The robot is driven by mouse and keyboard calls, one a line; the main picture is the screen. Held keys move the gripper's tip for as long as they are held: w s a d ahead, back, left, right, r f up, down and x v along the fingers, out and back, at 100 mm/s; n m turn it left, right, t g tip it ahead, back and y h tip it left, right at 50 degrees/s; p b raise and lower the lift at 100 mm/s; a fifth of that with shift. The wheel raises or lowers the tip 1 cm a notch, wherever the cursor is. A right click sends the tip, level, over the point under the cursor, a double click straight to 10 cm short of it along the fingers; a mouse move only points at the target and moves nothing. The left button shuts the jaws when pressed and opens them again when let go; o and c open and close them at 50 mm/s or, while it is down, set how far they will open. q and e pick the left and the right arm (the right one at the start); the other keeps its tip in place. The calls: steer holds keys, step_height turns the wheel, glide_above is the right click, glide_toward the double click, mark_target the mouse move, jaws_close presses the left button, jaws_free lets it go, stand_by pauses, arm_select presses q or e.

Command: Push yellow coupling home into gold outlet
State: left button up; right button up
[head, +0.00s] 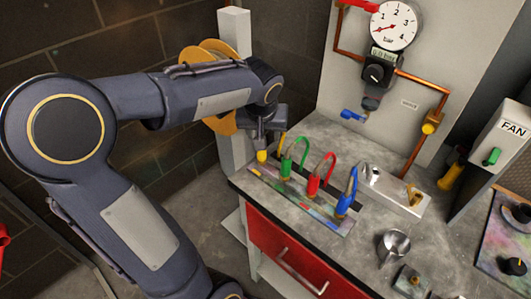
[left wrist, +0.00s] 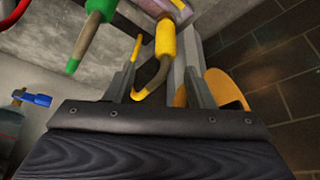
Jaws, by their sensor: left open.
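The yellow coupling (head: 262,156) stands at the left end of a row of hose couplings on the bench. My left gripper (head: 264,136) is just above it, pointing down. In the left wrist view, the yellow coupling (left wrist: 165,40) and its curved hose lie between the two spread fingers of my left gripper (left wrist: 163,68); whether a finger touches it I cannot tell. A gold fitting, apparently the gold outlet (head: 412,196), is on the silver block (head: 384,186) to the right. My right gripper is not in view.
Green (head: 286,168), red (head: 313,186) and blue (head: 343,204) couplings stand close beside the yellow one on a paint-stained strip. A metal cup (head: 393,244) is nearer the front. A gauge panel (head: 350,80) with copper pipes rises behind. A grey post (head: 235,35) stands behind my left arm.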

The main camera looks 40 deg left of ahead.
arm_select(q)
steer(key=f, duration=0.3)
steer(key=a+f, duration=0.1)
steer(key=f, duration=0.1)
steer(key=shift+w+f, duration=0.25)
steer(key=shift+w+a+f, duration=0.1)
steer(key=shift+w+f, duration=0.05)
steer(key=shift+f, duration=0.1)
jaws_close()
